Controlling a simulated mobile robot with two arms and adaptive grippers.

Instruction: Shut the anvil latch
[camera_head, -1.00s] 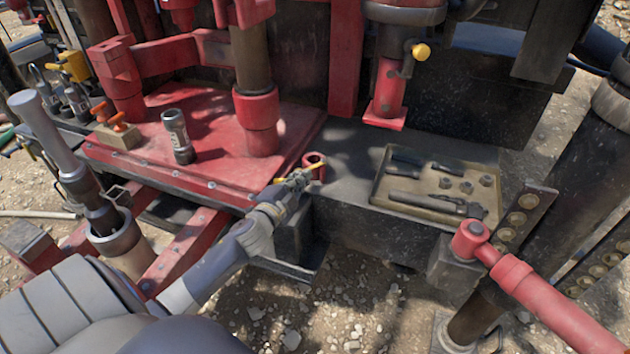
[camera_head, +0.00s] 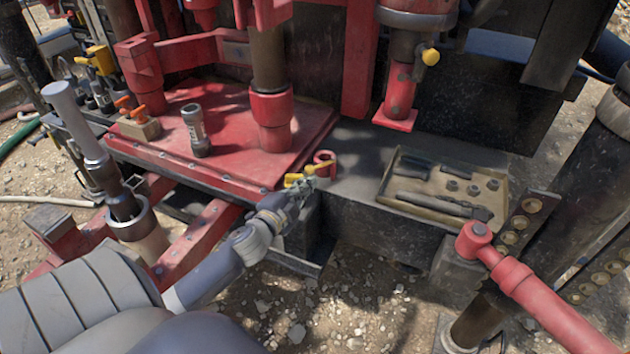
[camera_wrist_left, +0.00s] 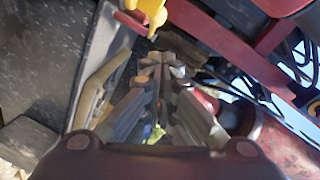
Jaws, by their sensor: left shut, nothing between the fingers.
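The yellow handle (camera_head: 318,169), which I take to be the anvil latch, lies beside a small upright red ring (camera_head: 325,158) at the corner between the red plate and the dark deck. My left gripper (camera_head: 303,186) is shut and empty just in front of the handle and partly hides it. In the left wrist view, my shut fingers (camera_wrist_left: 160,75) point towards the yellow handle (camera_wrist_left: 152,10), which is cut by the top edge. I cannot tell whether they touch it, or whether the latch is shut. My right gripper is out of view.
A tan tray (camera_head: 398,205) with tools and nuts lies to the right on the dark deck. A dark cylinder (camera_head: 196,130) stands on the red plate (camera_head: 235,112). A thick red post (camera_head: 270,108) rises behind my gripper. Gravel (camera_head: 340,310) lies below.

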